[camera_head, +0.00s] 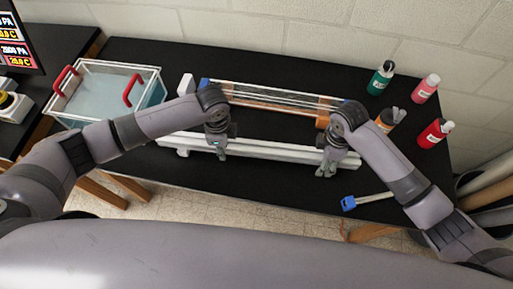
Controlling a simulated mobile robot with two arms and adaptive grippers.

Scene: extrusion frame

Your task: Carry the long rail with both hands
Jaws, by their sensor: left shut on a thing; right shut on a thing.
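The long rail (272,149) is a pale, straight bar running left to right along the front part of the black table. My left gripper (218,150) is shut on it left of its middle. My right gripper (326,172) is shut on it near its right end. Both grippers come down from above and partly hide the rail. I cannot tell whether the rail touches the table or is raised a little.
Behind the rail lies a clear-and-orange assembly (275,97). A clear tub with red handles (103,92) stands left.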

